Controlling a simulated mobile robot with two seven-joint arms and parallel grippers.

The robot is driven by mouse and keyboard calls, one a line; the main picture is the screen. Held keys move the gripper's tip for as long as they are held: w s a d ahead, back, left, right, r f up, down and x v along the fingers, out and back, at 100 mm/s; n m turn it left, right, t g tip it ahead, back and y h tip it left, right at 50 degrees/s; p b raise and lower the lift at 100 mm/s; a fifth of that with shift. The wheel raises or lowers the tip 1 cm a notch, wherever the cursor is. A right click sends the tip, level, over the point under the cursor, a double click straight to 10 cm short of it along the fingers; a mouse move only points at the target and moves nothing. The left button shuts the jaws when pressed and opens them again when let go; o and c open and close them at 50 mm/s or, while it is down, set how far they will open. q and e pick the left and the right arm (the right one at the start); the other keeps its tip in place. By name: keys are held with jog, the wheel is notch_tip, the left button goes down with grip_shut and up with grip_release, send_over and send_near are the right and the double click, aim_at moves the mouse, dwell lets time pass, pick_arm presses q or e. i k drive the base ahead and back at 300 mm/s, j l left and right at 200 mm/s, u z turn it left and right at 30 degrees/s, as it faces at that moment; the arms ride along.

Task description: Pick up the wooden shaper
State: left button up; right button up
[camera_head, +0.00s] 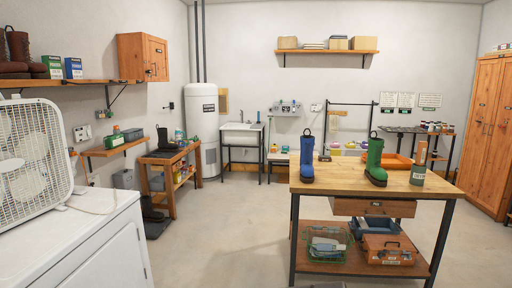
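I cannot clearly make out a wooden shaper. A small upright brown piece (422,153), possibly wood, shows at the right end of the wooden workbench (340,181), just above a grey-green labelled container (418,176). I cannot tell whether the two are one object. A blue boot (307,158) and a green boot (375,161) stand upright on the same bench top. Neither of my grippers is in view.
A white appliance (80,245) with a box fan (32,147) fills the near left. A toolbox (388,250) and a green wire basket (328,246) sit on the bench's lower shelf. A small wooden table (165,158) stands left. The floor between is clear.

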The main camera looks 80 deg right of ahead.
aim_at(422, 146)
jog(key=z, duration=1.5)
jog(key=l+z, duration=0.2)
jog(key=z, duration=0.25)
jog(key=i+l+z, duration=0.1)
jog(key=z, duration=0.3)
jog(key=i+l+z, duration=0.1)
jog(key=z, duration=0.35)
jog(key=i+z, duration=0.2)
jog(key=z, duration=0.25)
